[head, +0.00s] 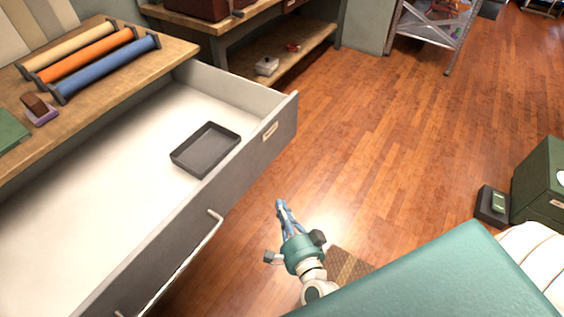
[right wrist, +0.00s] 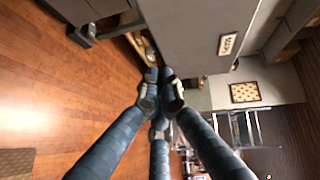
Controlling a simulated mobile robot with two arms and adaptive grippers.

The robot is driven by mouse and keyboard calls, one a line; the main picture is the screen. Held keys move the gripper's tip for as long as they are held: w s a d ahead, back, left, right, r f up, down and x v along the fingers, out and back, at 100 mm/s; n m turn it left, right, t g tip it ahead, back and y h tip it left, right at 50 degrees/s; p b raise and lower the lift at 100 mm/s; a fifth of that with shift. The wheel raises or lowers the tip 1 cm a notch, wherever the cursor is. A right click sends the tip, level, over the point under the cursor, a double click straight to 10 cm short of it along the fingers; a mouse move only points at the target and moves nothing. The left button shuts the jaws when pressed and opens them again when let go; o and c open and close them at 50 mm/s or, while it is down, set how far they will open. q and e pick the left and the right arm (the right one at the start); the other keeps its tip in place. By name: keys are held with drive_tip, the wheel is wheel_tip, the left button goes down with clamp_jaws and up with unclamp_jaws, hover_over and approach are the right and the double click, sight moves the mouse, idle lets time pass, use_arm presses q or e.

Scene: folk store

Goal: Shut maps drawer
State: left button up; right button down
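The maps drawer (head: 262,152) is pulled far out from under the wooden counter. Its front is dark grey with a long metal handle (head: 187,262) and a small label (head: 270,131) too small to read. A dark shallow tray (head: 205,150) lies inside on the pale drawer bottom. My right gripper (head: 281,204) is in front of the drawer, over the floor, to the right of the handle and apart from it. In the right wrist view its blue fingers (right wrist: 163,78) are drawn together with nothing between them, and the grey drawer front (right wrist: 185,30) is ahead. My left gripper is not in view.
Rolled tubes in yellow, orange and blue (head: 105,70) lie on the counter (head: 150,73). A low wooden shelf (head: 285,62) stands behind the drawer. A green box (head: 540,185) sits at the right. The wooden floor (head: 390,150) between is clear.

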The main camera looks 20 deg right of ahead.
drive_tip(key=w+d+r+m+t+h, duration=0.1)
drive_tip(key=d+r+m+h, duration=0.3)
drive_tip(key=r, duration=0.3)
use_arm(q)
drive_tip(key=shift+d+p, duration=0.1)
drive_tip(key=shift+p, duration=0.4)
use_arm(e)
drive_tip(key=shift+m+y, duration=0.3)
drive_tip(key=shift+y, duration=0.4)
drive_tip(key=shift+w+a, duration=0.15)
drive_tip(key=shift+w, duration=3.1)
drive_tip(key=shift+w+a, duration=0.1)
drive_tip(key=shift+w, duration=3.15)
